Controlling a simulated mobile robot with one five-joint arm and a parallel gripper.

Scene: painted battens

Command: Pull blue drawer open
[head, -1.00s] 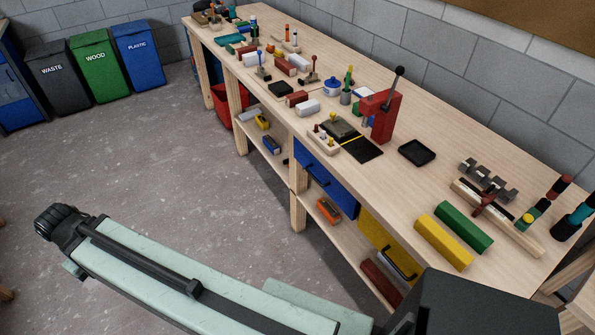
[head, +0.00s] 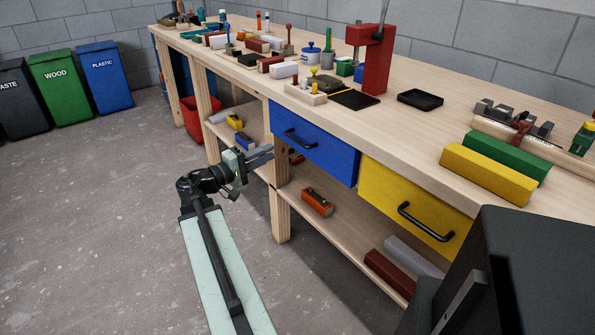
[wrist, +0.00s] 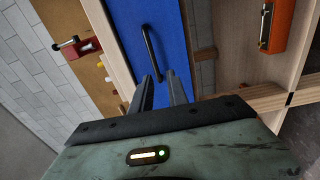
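The blue drawer (head: 333,158) is under the bench top, left of the yellow drawer, and appears closed. Its black bar handle (head: 299,138) is on the front. My gripper (head: 266,154) is left of the drawer, slightly below handle height, with its fingers pointing towards the bench. In the wrist view the blue drawer front (wrist: 128,22) fills the upper middle. The handle (wrist: 152,50) reaches down towards the gap between my fingertips (wrist: 160,78). The fingers are apart and hold nothing. I cannot tell how far the handle is from them.
The yellow drawer (head: 415,205) has a similar handle. A lower shelf (head: 340,240) carries an orange object (head: 317,202) and bars. A bench leg (head: 279,218) stands below the blue drawer, near my gripper. A red bin (head: 199,118) is farther left. The floor (head: 110,220) is open.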

